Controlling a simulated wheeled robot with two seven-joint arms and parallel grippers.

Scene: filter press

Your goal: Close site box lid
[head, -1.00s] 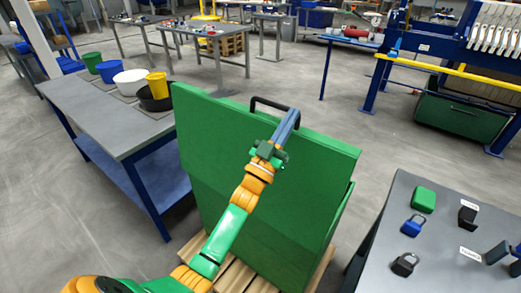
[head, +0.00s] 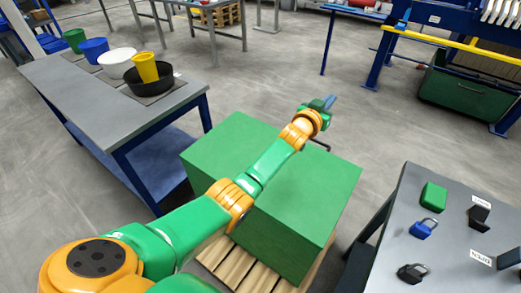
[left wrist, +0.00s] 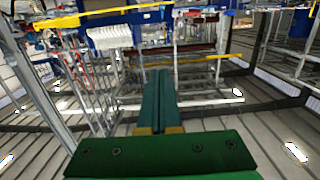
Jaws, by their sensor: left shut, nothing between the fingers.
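The green site box (head: 280,245) stands on a wooden pallet. Its green lid (head: 325,190) lies flat over the top, with no gap that I can see; part of its near edge is behind my arm. A bit of the dark lid handle (head: 320,144) shows at the far edge, below my wrist. My left arm reaches across the lid. My left gripper (head: 330,102) is past the far edge, above the floor, shut and empty. Its closed fingers also show in the left wrist view (left wrist: 158,95), touching nothing. My right gripper is not in view.
A grey table (head: 440,230) at the right holds a green block, a blue padlock (head: 423,228) and a black padlock (head: 413,272). A grey bench (head: 90,105) at the left carries several buckets and a black basin. The floor beyond the box is clear.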

